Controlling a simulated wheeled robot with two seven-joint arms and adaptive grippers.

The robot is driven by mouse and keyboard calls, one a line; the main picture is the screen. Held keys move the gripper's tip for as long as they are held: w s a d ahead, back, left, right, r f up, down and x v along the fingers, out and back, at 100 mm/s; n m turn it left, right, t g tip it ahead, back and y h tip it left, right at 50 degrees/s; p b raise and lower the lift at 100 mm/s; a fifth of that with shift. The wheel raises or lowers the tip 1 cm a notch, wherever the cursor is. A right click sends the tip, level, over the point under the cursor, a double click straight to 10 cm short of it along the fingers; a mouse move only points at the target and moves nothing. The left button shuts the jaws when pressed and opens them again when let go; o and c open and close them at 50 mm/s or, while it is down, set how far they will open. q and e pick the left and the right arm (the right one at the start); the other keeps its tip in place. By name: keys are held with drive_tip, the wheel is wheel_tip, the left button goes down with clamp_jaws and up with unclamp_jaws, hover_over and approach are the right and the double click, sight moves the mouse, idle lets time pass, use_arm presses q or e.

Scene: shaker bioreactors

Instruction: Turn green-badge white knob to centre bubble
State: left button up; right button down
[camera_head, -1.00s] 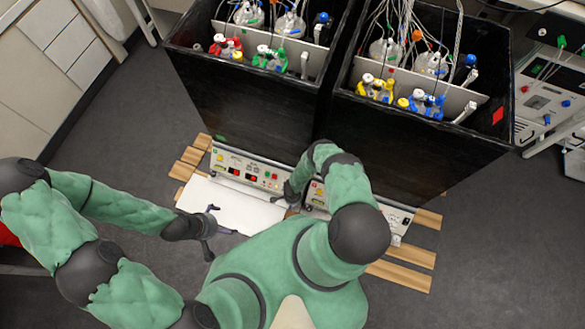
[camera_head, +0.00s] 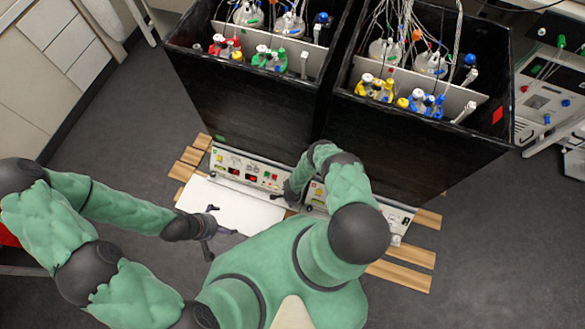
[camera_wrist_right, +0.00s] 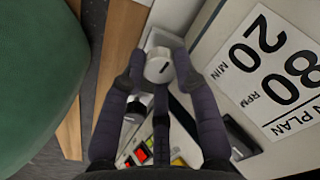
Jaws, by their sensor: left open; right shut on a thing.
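A white knob (camera_wrist_right: 158,66) with a short dark mark on its face sits between the fingers of my right gripper (camera_wrist_right: 160,60) in the right wrist view. The fingers are shut on it. In the head view my right gripper (camera_head: 288,195) is low at the front control panels, largely hidden by its own arm. A small green badge (camera_head: 220,138) is on the front of the left black box (camera_head: 255,115). My left gripper (camera_head: 221,221) is open and empty over the white sheet's front edge. I cannot make out the bubble in either view.
The left control panel (camera_head: 245,172) has several coloured buttons and displays. A white sheet (camera_head: 230,203) with printed run-plan text lies before it. The right black box (camera_head: 420,150) has a red badge (camera_head: 497,115). Wooden slats (camera_head: 400,275) lie beneath; grey floor is clear at right.

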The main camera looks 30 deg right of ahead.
drive_tip(key=shift+a, duration=0.15)
drive_tip(key=c, duration=0.9)
unclamp_jaws()
drive_tip(key=shift+c, duration=0.2)
drive_tip(key=shift+r, duration=3.7)
drive_tip(key=shift+s, duration=0.1)
